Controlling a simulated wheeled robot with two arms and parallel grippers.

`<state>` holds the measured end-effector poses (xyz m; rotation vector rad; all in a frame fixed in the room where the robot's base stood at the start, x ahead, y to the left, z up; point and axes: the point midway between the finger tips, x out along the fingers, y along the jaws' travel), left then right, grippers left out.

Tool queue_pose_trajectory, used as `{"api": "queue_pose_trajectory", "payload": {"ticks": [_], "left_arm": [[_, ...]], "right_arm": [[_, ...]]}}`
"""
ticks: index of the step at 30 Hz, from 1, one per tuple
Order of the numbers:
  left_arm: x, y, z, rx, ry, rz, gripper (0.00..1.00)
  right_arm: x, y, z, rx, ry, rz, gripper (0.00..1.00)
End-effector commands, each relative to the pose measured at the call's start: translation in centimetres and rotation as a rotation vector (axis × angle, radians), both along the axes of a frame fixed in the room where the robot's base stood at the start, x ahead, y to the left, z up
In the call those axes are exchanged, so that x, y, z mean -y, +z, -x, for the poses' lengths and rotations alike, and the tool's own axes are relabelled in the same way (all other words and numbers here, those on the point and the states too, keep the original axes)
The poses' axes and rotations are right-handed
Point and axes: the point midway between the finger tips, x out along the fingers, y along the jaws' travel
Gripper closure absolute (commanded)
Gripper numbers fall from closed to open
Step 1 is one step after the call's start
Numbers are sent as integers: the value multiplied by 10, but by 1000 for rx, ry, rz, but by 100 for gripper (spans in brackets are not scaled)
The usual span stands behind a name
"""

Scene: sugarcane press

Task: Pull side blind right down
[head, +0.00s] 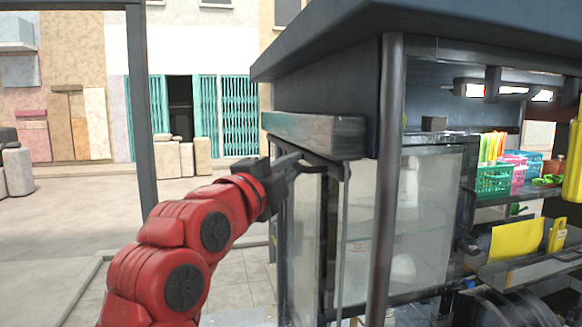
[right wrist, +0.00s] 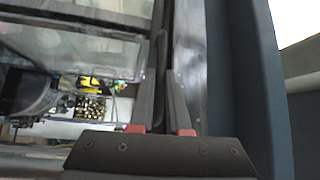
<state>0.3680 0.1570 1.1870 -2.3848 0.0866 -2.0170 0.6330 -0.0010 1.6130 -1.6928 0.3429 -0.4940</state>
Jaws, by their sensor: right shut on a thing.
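The right side blind (head: 312,132) shows in the head view as a long grey metal-like bar under the roof edge of the stall. It is up at the top of the side opening. My right gripper (head: 290,165), on the red arm, is just below the blind and shut on its thin dark edge or handle. In the right wrist view the two fingers (right wrist: 161,80) close around a thin dark strip, with the grey blind surface (right wrist: 190,50) beside them. The exact contact is partly hidden by the fingers. My left gripper is not in view.
A dark post (head: 385,180) stands at the stall corner, close right of the gripper. A glass cabinet (head: 425,215) is behind it. Green baskets (head: 493,180) sit on a shelf at right. Another post (head: 141,110) stands at left. The paving left of the stall is open.

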Motion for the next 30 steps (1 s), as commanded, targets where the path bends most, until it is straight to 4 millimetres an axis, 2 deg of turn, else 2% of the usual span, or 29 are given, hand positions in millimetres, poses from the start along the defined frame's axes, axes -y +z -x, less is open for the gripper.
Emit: {"api": "queue_pose_trajectory", "payload": {"ticks": [5,11,24,30], "left_arm": [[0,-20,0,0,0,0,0],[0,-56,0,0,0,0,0],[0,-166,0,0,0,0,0],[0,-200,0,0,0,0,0]], "right_arm": [[0,-23,0,-2,0,-1,100],[0,-68,0,-4,-1,0,100],[0,-208,0,-4,-1,0,100],[1,-254,0,-3,-2,-2,100]]}}
